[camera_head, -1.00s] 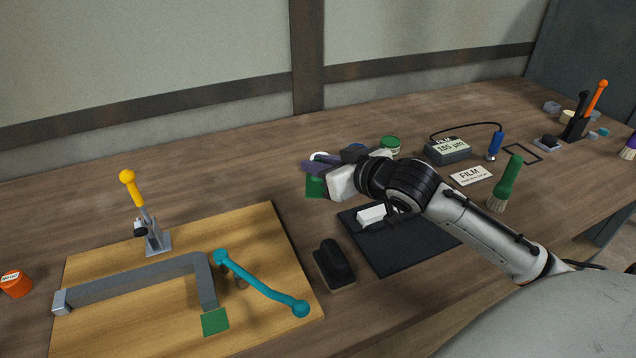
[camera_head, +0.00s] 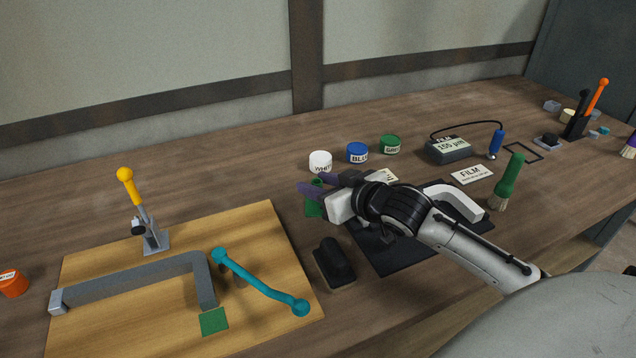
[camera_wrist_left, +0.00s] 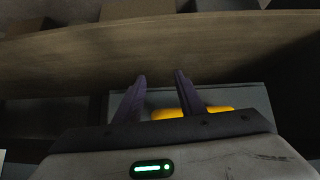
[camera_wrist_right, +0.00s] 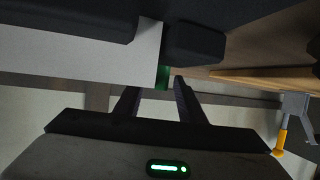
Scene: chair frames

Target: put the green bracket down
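The green bracket (camera_head: 314,208) shows in the head view as a small dark green piece at the fingers of my right gripper (camera_head: 316,188). The gripper is shut on it above the table, to the left of the black mat (camera_head: 385,262). In the right wrist view only a green strip (camera_wrist_right: 163,77) shows near the fingertips (camera_wrist_right: 156,90); a white bar beside it hides the rest. My left gripper shows only in the left wrist view (camera_wrist_left: 161,78), fingers apart with nothing between them; a yellow thing (camera_wrist_left: 192,112) lies behind.
A white bracket (camera_head: 460,203) rests on the mat, partly behind my arm. A dark block (camera_head: 334,262) stands at the mat's left. White (camera_head: 320,161), blue (camera_head: 357,153) and green (camera_head: 390,144) pots stand behind. A wooden board (camera_head: 110,340) carries a grey bracket (camera_head: 130,282).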

